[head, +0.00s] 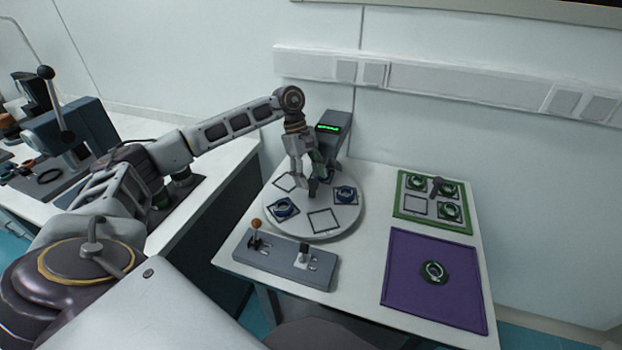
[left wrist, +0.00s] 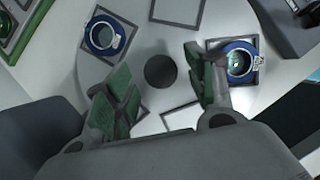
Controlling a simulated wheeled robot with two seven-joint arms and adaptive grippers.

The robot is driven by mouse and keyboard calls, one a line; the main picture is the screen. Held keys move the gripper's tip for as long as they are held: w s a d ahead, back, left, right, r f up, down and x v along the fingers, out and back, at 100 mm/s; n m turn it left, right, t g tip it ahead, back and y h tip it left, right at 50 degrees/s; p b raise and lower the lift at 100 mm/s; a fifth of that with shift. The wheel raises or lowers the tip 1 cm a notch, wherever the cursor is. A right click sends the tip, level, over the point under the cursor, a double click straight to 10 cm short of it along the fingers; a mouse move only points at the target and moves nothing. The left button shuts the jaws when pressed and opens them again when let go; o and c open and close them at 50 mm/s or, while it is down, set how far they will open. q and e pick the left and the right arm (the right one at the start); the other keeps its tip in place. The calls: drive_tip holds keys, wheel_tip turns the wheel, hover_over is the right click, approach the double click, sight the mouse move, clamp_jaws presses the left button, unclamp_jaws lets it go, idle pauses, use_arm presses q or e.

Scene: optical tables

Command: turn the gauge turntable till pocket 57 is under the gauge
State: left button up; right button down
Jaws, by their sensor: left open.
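The round grey turntable (head: 310,231) lies on the white table below the gauge (head: 336,126), a dark box with a lit green display. Outlined square pockets are on it; their numbers are too small to read. One blue ring (head: 284,208) sits in the front-left pocket and another blue ring (head: 346,194) in the right pocket. The front pocket (head: 323,221) is empty. My left gripper (head: 318,181) is open over the turntable's middle, in front of the gauge. In the left wrist view its green-padded fingers (left wrist: 160,72) spread either side of the dark hub, with nothing between them. My right gripper is not in view.
A grey lever box (head: 288,268) with an orange-knobbed lever stands at the table's front left. A green tray (head: 400,209) with several rings is at the back right. A purple mat (head: 405,285) with one dark ring lies in front of it. A side bench (head: 215,150) stands left.

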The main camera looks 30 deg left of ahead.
use_arm(q)
drive_tip(key=s+v, duration=0.1)
drive_tip(key=v, duration=0.9)
drive_tip(key=shift+w+a+r, duration=0.2)
drive_tip(key=shift+w+r, duration=0.1)
drive_tip(key=shift+w, duration=0.2)
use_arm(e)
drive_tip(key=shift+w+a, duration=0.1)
use_arm(q)
drive_tip(key=shift+r, duration=0.1)
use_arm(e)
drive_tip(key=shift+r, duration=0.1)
use_arm(q)
wheel_tip(320, 180, up, 9)
drive_tip(key=p, duration=0.9)
drive_tip(key=shift+r, duration=0.15)
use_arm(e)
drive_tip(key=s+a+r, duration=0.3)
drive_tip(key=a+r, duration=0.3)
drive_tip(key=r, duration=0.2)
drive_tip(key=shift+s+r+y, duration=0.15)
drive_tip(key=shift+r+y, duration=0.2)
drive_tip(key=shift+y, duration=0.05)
